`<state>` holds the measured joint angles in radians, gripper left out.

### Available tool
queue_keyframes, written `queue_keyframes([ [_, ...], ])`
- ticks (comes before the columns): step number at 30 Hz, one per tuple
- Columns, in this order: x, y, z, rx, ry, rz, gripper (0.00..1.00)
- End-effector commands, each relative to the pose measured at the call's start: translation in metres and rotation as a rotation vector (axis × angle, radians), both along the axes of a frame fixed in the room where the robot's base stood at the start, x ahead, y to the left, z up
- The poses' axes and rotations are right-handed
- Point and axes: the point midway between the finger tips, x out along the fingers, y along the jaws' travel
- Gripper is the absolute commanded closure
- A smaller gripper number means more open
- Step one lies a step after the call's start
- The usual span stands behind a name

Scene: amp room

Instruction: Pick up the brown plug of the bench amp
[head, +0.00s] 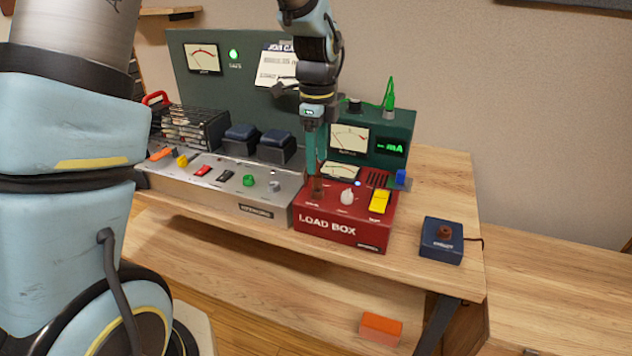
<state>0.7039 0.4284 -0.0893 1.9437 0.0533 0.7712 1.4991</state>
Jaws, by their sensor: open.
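My gripper (316,172) points straight down over the left part of the red load box (340,232). It is open, with its fingertips at a small brown plug (317,188) standing upright on the box's top. I cannot tell whether the fingers straddle the plug or stop just above it. A second brown piece (445,231), like a plug or knob, stands on a small dark blue box (441,246) at the right. The silver bench amp (215,192), with dark transformers and tubes, stands left of the load box.
A white knob (347,197) and a yellow switch (380,201) sit right of my gripper on the load box. A green meter unit (400,128) with a green plug stands close behind. An orange block (381,328) lies lower down. Bare wood (445,185) shows at the right.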

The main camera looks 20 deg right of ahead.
Motion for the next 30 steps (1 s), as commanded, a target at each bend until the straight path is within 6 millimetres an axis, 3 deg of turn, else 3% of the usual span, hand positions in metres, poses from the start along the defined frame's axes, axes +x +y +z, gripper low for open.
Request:
queue_keyframes([
  [12, -0.003, 0.001, -0.049, 0.002, 0.002, 0.001, 0.38],
  [20, -0.003, 0.001, -0.052, 0.000, 0.000, 0.001, 0.38],
  [30, -0.003, 0.001, -0.052, 0.000, 0.000, 0.002, 0.76],
])
